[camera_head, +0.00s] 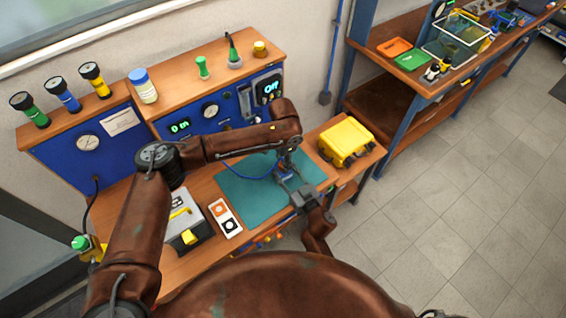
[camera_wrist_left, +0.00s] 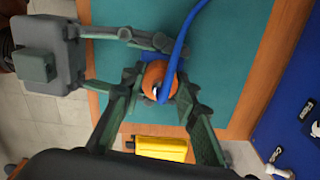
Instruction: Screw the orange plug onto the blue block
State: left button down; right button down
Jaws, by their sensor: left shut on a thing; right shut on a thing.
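The orange plug (camera_wrist_left: 160,76) sits between the fingertips of my left gripper (camera_wrist_left: 162,86) in the left wrist view, with a blue hose (camera_wrist_left: 182,42) running from it. My left gripper is shut on the plug. The blue block (camera_wrist_left: 148,57) shows only as a small patch right behind the plug. My right gripper (camera_wrist_left: 150,42) comes in from the left of that view and is shut on the block. The plug and block are together or very close; I cannot tell how far the thread is engaged. In the head view both grippers meet above the teal mat (camera_head: 243,185).
A yellow case (camera_head: 346,138) stands right of the mat. A grey toolbox (camera_head: 183,222) and a white card with an orange and a dark circle (camera_head: 225,218) lie to its left. Blue gauge panels (camera_head: 88,142) rise behind the bench.

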pick_arm(q)
jog(key=c, duration=1.4)
grip_release()
jog(key=shift+c, duration=0.2)
notch_tip(320, 180, up, 12)
pick_arm(e)
jog(key=c, duration=1.1)
grip_release()
jog(key=v, duration=1.2)
